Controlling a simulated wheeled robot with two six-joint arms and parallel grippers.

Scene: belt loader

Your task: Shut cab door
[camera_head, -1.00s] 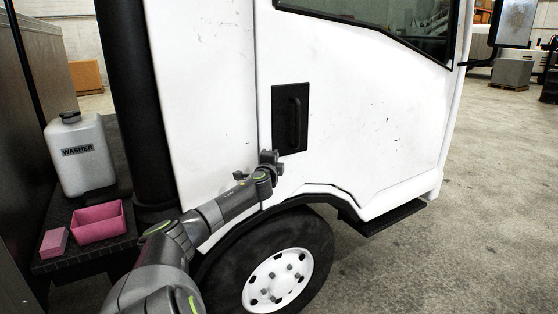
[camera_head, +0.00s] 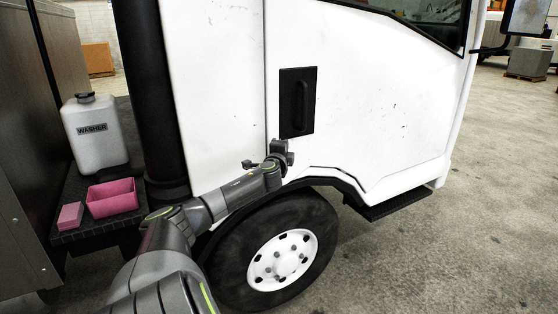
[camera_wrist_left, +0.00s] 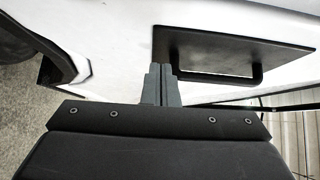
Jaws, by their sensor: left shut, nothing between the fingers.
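The white cab door (camera_head: 380,105) fills the middle of the head view, with a black handle plate (camera_head: 297,101) near its left edge. The door looks flush or nearly flush with the cab panel on its left; I cannot tell whether it is latched. My left gripper (camera_head: 279,150) is just below the handle plate, close to the door. In the left wrist view, the gripper's fingers (camera_wrist_left: 161,80) are together and empty, pointing at the white door (camera_wrist_left: 120,40) beside the handle plate (camera_wrist_left: 215,50). Contact with the door cannot be told. My right gripper is not in view.
The front wheel (camera_head: 280,255) and black step (camera_head: 395,205) are below the door. Open concrete floor lies at right.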

